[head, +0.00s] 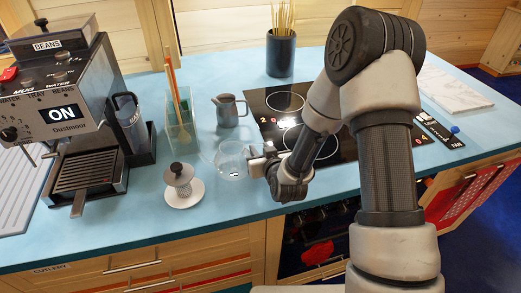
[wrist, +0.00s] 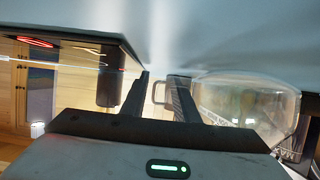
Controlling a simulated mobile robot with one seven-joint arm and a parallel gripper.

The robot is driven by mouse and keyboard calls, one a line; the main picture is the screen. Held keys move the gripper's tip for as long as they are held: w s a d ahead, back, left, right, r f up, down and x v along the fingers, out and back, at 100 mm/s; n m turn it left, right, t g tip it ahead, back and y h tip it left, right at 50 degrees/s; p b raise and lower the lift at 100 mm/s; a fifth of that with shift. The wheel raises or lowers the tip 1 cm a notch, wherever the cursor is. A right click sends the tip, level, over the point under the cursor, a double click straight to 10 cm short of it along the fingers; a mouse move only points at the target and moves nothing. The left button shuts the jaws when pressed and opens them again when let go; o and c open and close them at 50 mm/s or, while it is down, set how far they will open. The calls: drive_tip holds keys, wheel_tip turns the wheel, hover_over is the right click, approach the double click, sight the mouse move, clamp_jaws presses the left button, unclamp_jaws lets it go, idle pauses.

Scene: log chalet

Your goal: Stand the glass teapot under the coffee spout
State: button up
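The clear glass teapot (head: 230,160) stands on the blue counter in the head view, right of the coffee machine (head: 62,100). My gripper (head: 262,163) is low at the teapot's right side. In the wrist view the teapot's glass body (wrist: 245,100) is at the right. A thin looped handle (wrist: 157,92) shows in the gap between the fingers of my gripper (wrist: 160,95), and part of it is hidden behind the right finger. The fingers look apart, with space beside the handle. The coffee spout is not clearly visible; the machine's drip tray (head: 88,170) is bare.
A white dish with a dark-knobbed strainer (head: 181,180) sits front left of the teapot. A grey pitcher (head: 229,110) and a clear holder with utensils (head: 181,130) stand behind. The black cooktop (head: 285,102) lies right.

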drive_tip(key=shift+r+p, duration=0.3)
drive_tip(key=shift+p, duration=0.05)
drive_tip(key=p+v, duration=0.1)
drive_tip(key=v, duration=0.8)
drive_tip(key=shift+s+d+r, duration=0.1)
drive_tip(key=shift+s+r, duration=0.1)
drive_tip(key=shift+s, duration=0.05)
drive_tip(key=p+v, duration=0.1)
drive_tip(key=p, duration=0.4)
drive_tip(key=shift+s+d, duration=0.1)
drive_tip(key=shift+s, duration=0.15)
drive_tip(key=shift+s+p, duration=0.4)
drive_tip(key=shift+p, duration=0.2)
